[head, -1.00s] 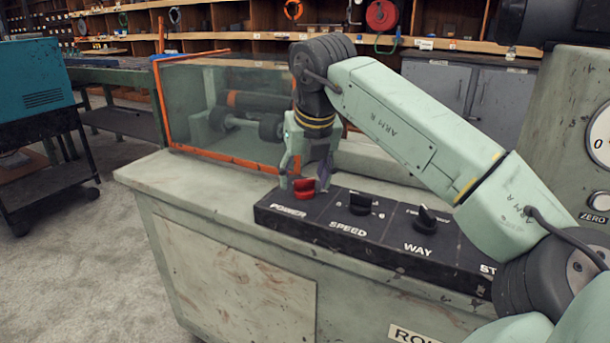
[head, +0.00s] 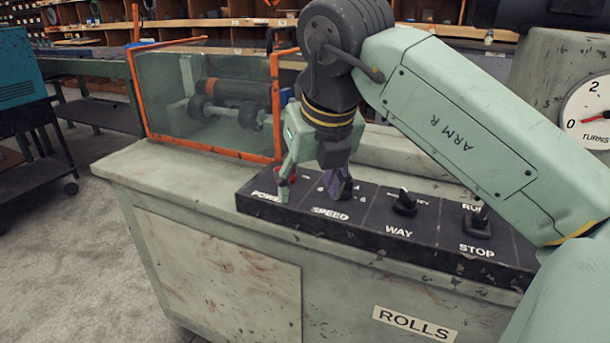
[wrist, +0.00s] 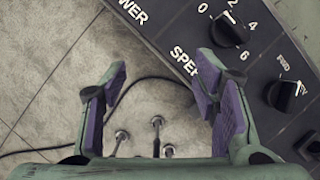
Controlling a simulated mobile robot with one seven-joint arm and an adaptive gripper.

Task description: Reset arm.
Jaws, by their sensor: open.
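My arm (head: 470,120) reaches in from the right over the machine's control panel (head: 440,238). My gripper (head: 314,192) points down over the panel's left end, near the POWER and SPEED labels. In the wrist view my gripper (wrist: 160,105) has its purple-padded fingers spread wide with nothing between them. The red POWER knob (head: 290,172) is partly hidden behind a finger. The SPEED knob is hidden by the gripper in the head view, but the wrist view shows the black SPEED knob (wrist: 229,30) beyond the right finger, apart from it.
A black WAY knob (head: 404,202) and a RUN/STOP switch (head: 480,219) stand to the right on the panel. An orange-framed clear guard (head: 165,95) encloses rollers behind. A dial (head: 592,115) is at far right. The floor (head: 90,250) at left is clear.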

